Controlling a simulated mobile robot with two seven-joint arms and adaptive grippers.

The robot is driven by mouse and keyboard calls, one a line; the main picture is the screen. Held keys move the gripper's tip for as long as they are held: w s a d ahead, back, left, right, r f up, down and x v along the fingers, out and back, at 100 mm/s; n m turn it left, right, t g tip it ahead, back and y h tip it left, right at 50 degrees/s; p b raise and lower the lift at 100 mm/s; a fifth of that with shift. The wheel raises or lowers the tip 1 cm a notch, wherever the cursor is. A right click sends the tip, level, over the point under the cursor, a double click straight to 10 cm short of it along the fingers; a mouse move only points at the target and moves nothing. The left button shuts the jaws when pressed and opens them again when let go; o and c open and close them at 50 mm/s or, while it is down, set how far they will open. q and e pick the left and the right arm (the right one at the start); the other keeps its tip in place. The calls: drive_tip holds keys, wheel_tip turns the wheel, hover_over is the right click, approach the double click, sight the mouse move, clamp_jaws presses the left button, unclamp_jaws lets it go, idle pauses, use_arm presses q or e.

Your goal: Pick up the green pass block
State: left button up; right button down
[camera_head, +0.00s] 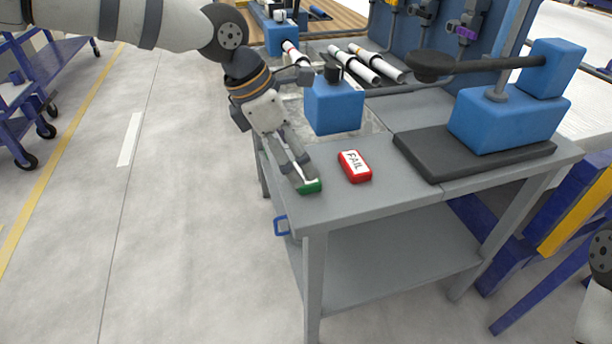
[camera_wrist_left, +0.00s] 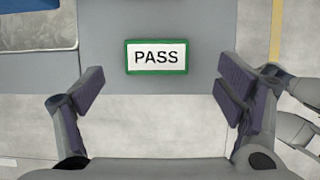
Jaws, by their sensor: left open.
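The green pass block (camera_head: 310,187) lies on the grey table near its front left edge, partly hidden by my left gripper in the head view. In the left wrist view the green-rimmed block (camera_wrist_left: 156,57) shows its white PASS label in full. My left gripper (camera_head: 296,170) points down at the block from above. It is open and empty; in the left wrist view its two fingers (camera_wrist_left: 160,82) stand wide apart, with the block between their lines and slightly beyond the tips. My right gripper is not in view.
A red FAIL block (camera_head: 355,166) lies close to the right of the pass block. A blue box-shaped part (camera_head: 334,105) stands behind them. A black-based blue fixture (camera_head: 475,155) fills the table's right side. White pipes (camera_head: 355,66) lie at the back. The table front is clear.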

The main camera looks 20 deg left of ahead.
sight(301, 172)
use_arm(q)
drive_tip(key=x, duration=0.4)
drive_tip(key=shift+w+a+f, duration=0.1)
drive_tip(key=shift+w+f, duration=0.15)
drive_tip(key=c, duration=1.2)
drive_tip(key=shift+r, duration=0.15)
drive_tip(key=shift+c, duration=0.2)
